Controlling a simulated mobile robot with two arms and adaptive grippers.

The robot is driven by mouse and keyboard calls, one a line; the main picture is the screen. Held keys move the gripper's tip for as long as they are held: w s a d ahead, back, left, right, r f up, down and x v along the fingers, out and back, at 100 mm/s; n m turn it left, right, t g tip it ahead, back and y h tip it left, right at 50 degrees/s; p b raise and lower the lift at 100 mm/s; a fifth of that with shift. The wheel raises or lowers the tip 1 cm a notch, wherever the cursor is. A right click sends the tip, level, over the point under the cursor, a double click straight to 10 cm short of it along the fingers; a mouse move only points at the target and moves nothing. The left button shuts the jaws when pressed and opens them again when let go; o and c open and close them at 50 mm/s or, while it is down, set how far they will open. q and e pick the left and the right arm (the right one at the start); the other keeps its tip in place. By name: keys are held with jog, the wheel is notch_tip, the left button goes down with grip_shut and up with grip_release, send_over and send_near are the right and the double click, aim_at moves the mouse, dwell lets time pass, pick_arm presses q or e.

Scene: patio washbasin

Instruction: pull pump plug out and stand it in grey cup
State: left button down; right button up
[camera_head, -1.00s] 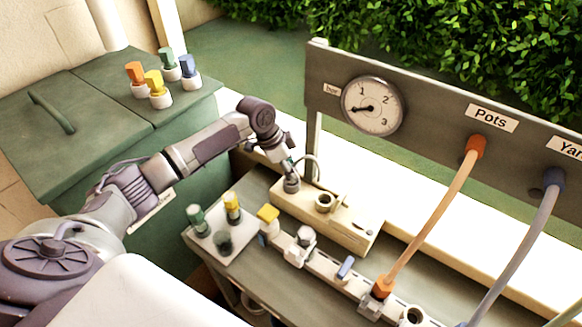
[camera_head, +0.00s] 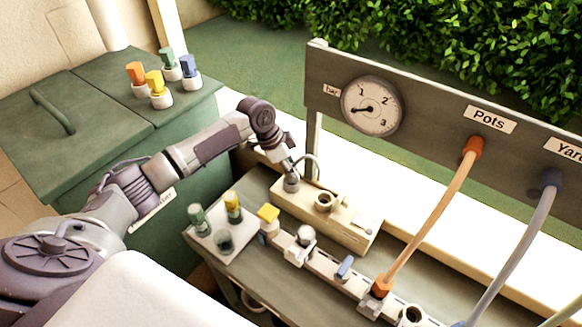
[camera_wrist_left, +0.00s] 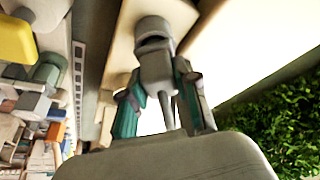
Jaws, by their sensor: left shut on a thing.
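The grey pump plug (camera_head: 291,184) stands upright at the left end of the beige block, with a thin cable looping from its top. My left gripper (camera_head: 288,166) reaches down from above and is shut on the plug's upper part. In the left wrist view the plug (camera_wrist_left: 155,65) sits between the two teal-padded fingers (camera_wrist_left: 158,82). I cannot tell whether its lower end is fully seated. A dark grey cup (camera_head: 223,241) stands on the pale square tray (camera_head: 243,250), left of the block. My right gripper is not in view.
The beige block (camera_head: 345,232) has an open round socket (camera_head: 325,200). A rail with connectors (camera_head: 335,275) runs in front. An orange hose (camera_head: 430,220) and a grey hose (camera_head: 520,245) hang at right.

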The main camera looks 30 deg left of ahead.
pick_arm(q)
jog(key=shift+f, duration=0.55)
jog(key=c, duration=1.1)
grip_release()
jog(key=shift+c, duration=0.2)
jog(key=shift+r, duration=0.1)
jog(key=p+v, duration=1)
jog(key=shift+r, duration=0.35)
jog(key=shift+s, duration=0.1)
